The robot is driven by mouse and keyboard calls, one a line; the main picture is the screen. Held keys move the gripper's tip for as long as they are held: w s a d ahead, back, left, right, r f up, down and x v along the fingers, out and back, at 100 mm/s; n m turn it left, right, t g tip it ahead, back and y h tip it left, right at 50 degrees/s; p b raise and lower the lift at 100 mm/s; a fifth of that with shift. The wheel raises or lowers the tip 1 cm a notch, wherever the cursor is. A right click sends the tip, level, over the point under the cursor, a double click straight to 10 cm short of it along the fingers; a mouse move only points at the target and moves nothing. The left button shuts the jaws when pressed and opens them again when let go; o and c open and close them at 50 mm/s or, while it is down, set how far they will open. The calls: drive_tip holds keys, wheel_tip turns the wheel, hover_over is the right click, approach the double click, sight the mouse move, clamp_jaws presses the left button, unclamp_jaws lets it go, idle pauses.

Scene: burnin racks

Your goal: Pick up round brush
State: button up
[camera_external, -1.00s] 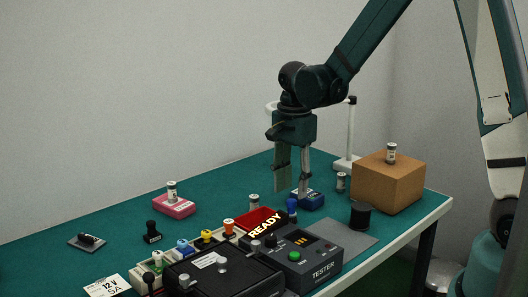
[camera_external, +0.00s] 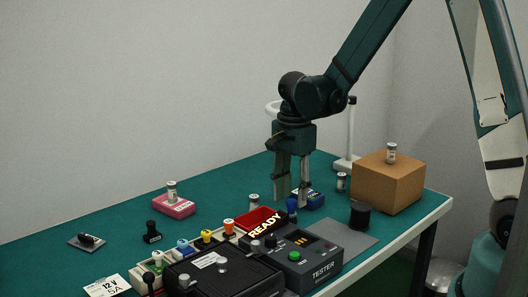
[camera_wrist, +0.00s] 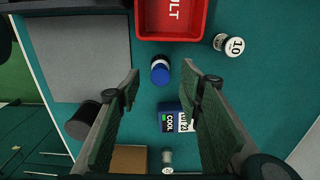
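No object is plainly recognisable as a round brush. A small round piece with a blue top and a white band (camera_wrist: 160,70) stands between and just beyond my fingertips in the wrist view. It appears as a blue upright piece (camera_external: 292,208) beside the tester in the external view. My gripper (camera_external: 292,200) points down above the table, close over that piece. In the wrist view my gripper (camera_wrist: 160,83) has its fingers spread, with nothing held. Contact with the blue piece is not visible.
A red bin (camera_wrist: 170,18) and a blue box labelled COOL (camera_wrist: 171,117) flank the blue piece. The tester (camera_external: 300,258), a black cylinder (camera_external: 360,215), a grey mat (camera_wrist: 80,60) and a cardboard box (camera_external: 388,185) are nearby.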

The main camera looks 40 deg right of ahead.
sight(292, 200)
drive_tip(key=shift+a+f, duration=0.1)
drive_tip(key=shift+f, duration=2.5)
drive_tip(key=shift+c, duration=0.4)
drive_tip(key=c, duration=0.9)
